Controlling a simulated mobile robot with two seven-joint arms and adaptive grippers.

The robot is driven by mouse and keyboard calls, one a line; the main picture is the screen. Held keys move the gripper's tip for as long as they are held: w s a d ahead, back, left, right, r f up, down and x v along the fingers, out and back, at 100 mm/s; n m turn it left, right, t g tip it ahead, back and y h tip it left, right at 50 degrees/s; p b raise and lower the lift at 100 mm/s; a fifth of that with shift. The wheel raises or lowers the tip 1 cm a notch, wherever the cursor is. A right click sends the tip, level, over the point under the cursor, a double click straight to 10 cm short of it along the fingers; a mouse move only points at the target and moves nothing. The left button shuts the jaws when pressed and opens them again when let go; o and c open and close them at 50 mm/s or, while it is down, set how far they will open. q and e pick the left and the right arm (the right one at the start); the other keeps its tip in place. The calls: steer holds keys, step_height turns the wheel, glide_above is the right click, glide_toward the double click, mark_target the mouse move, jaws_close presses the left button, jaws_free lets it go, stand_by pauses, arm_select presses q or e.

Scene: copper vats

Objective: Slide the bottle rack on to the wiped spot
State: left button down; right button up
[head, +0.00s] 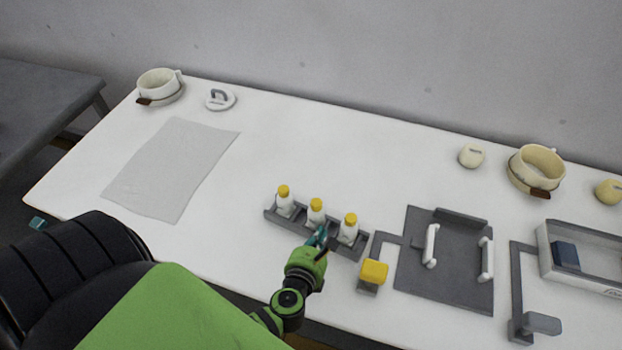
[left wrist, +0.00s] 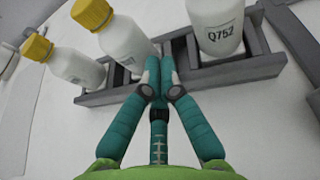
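The bottle rack (head: 283,226) is a long grey tray standing near the table's front edge, with three white yellow-capped bottles upright in it. A pale grey rectangular patch (head: 170,170), the likely wiped spot, lies flat to its left with a clear gap between. My left gripper (head: 321,237) is at the rack's front side, between the middle and right bottles. In the left wrist view its teal fingertips (left wrist: 159,72) are together at the rack's wall (left wrist: 118,94). I cannot see any of the wall pinched between them. My right gripper is out of view.
Right of the rack are a yellow block on a grey bracket (head: 373,272) and a dark board with white handles (head: 447,260). A cup (head: 160,85) and a white lid (head: 220,99) stand behind the patch. The table between rack and patch is bare.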

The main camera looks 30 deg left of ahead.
arm_select(q)
steer(key=s, duration=0.1)
steer(key=s+d+b, duration=0.1)
steer(key=s, duration=0.1)
steer(key=s+d, duration=0.1)
steer(key=shift+s+d+f+b, duration=0.1)
steer(key=shift+s+f+b, duration=0.05)
steer(key=shift+s+b, duration=0.2)
steer(key=s, duration=0.2)
steer(key=s+b, duration=0.1)
steer(key=s, duration=0.1)
steer(key=s+b, duration=0.1)
steer(key=shift+s+d, duration=0.4)
steer(key=shift+s+d+r+b, duration=0.3)
steer(key=shift+s+b, duration=0.05)
steer(key=shift+s, duration=0.2)
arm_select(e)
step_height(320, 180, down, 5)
